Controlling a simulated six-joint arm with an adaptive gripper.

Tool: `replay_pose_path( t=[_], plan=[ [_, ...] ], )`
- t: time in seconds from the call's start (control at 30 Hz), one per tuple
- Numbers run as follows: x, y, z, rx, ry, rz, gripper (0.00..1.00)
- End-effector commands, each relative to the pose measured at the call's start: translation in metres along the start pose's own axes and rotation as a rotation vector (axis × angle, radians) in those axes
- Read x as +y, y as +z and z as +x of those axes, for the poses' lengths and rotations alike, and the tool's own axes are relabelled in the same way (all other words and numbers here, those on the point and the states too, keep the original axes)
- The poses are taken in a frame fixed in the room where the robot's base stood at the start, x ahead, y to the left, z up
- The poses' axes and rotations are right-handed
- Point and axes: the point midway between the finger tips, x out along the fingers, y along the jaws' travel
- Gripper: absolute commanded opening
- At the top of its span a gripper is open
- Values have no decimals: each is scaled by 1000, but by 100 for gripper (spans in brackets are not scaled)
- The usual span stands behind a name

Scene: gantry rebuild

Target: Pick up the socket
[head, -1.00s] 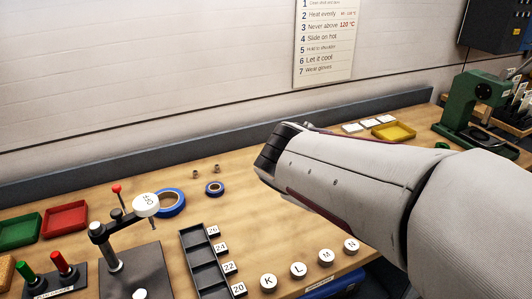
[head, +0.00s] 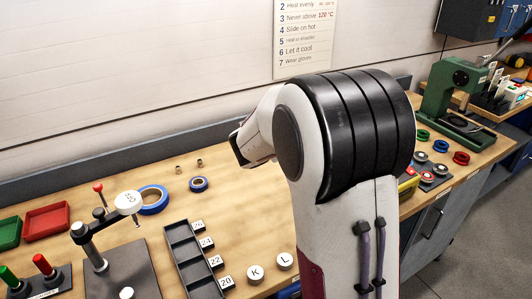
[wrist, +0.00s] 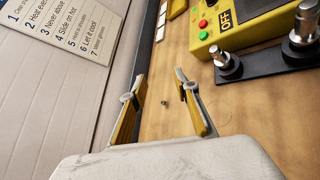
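No object is clearly marked as the socket. A small dark metal piece (wrist: 164,102) lies on the bench in the wrist view and may be it, but it is too small to be sure. My gripper (wrist: 159,76) is open, with its two yellow fingers apart and nothing held. The piece shows in the gap between them. In the head view, two small brownish cylinders (head: 178,170) (head: 199,163) stand near the back of the bench. My arm hides the fingers there.
A black tray (head: 184,259) with numbered labels looks empty. The wrist view shows a yellow box reading OFF (wrist: 240,22) and a metal-post stand (wrist: 262,68).

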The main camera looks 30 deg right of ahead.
Motion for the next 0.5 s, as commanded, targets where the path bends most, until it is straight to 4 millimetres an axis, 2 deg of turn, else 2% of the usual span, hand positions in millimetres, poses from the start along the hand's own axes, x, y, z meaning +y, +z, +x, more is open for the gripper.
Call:
replay_pose_path(
  t=[0.03,0.23,0.5],
  plan=[
    [3,-8,11,2,13,-48,31],
    [16,-38,48,13,86,-246,31],
    [22,-91,95,44,184,-513,31]
  ],
)
